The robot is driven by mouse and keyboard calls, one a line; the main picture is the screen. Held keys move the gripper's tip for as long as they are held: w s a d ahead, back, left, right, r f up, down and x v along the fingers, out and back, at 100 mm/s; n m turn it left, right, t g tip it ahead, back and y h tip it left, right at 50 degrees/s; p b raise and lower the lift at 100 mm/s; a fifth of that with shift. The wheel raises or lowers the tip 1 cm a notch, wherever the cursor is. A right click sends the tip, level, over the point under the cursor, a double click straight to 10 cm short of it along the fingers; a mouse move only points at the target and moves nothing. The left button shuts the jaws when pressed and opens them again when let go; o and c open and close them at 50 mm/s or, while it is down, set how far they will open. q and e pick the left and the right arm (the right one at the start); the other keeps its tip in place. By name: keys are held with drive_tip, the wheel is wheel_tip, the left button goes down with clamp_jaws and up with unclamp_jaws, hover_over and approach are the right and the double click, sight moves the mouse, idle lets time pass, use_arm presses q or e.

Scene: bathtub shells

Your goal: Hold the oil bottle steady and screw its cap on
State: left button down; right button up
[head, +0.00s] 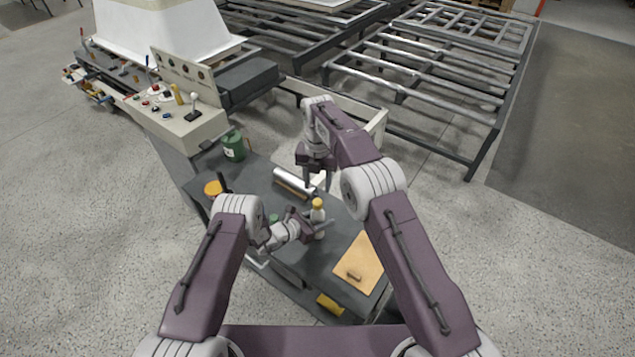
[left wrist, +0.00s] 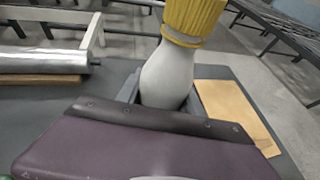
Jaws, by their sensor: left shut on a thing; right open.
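The oil bottle (head: 317,215) stands upright on the dark table, with a pale body and a yellow cap (head: 318,203) at its top. In the left wrist view the white bottle body (left wrist: 168,75) rises between my left fingers, and the ribbed yellow cap (left wrist: 192,18) sits on its neck, partly cut by the frame edge. I cannot tell how tight the cap is. My left gripper (head: 312,226) is shut on the bottle's body, hiding its lower part. My right gripper (head: 318,184) is open and empty, pointing down, behind and above the cap, apart from it.
A silver roll (head: 291,184) lies behind the bottle. A tan board (head: 360,258) lies to the right, a yellow object (head: 329,304) at the front edge. A green canister (head: 233,147) and an orange disc (head: 213,188) are at the left. A control panel (head: 178,118) stands beyond.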

sight(317, 202)
use_arm(q)
drive_tip(key=shift+a, duration=0.1)
use_arm(e)
drive_tip(key=shift+a, duration=0.15)
drive_tip(key=shift+f, duration=0.1)
wheel_tip(317, 202, down, 8)
drive_tip(key=shift+r, duration=0.1)
idle(0.3)
